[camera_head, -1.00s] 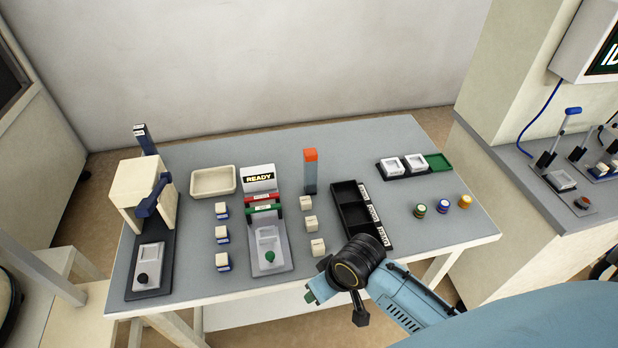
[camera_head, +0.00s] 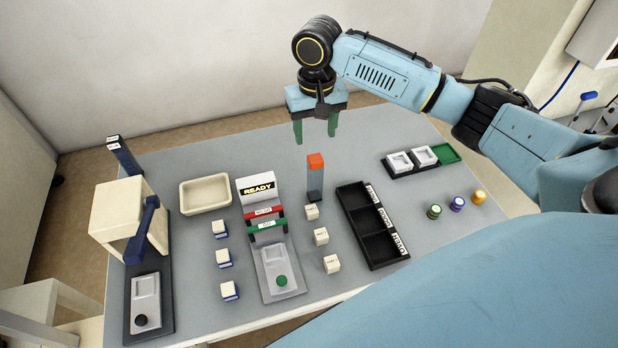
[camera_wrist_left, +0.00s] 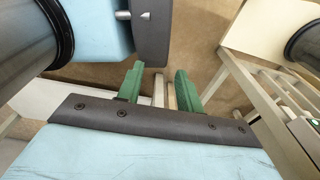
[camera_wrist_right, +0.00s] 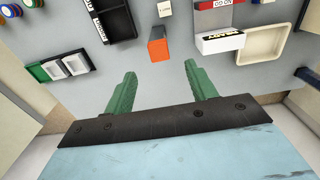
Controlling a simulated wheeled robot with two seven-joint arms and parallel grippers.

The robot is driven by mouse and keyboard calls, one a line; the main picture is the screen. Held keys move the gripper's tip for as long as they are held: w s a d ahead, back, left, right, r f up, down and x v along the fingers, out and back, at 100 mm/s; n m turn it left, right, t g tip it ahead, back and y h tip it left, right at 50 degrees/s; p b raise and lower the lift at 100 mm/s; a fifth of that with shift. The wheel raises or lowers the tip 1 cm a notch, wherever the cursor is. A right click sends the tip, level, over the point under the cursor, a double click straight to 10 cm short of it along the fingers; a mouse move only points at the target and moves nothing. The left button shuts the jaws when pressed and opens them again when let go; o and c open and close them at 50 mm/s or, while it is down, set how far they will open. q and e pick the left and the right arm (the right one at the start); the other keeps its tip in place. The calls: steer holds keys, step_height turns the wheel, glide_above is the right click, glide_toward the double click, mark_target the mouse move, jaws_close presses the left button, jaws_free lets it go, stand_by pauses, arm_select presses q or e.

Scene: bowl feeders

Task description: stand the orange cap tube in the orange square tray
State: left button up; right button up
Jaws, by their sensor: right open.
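I cannot tell which of these is the orange cap tube. I see no orange square tray; the square trays at the back right are white and green (camera_head: 446,153). My right gripper (camera_head: 316,138) is open and empty, above and behind the post. My left gripper (camera_wrist_left: 158,90) is open and empty over the floor.
A black three-compartment tray (camera_head: 348,202), small white blocks, a READY station (camera_head: 257,187), a cream bin (camera_head: 205,180) and a cream press (camera_head: 118,212) stand on the table.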

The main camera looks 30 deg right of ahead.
mark_target(315, 168)
step_height(315, 168, down, 8)
steer(key=shift+d+r+b, duration=0.1)
steer(key=shift+r+b, duration=0.15)
steer(key=shift+b, duration=0.4)
steer(key=shift+f+b, duration=0.5)
steer(key=shift+f, duration=2.25)
arm_select(q)
steer(key=shift+s+f, duration=0.25)
steer(key=shift+f, duration=0.9)
arm_select(e)
jaws_close()
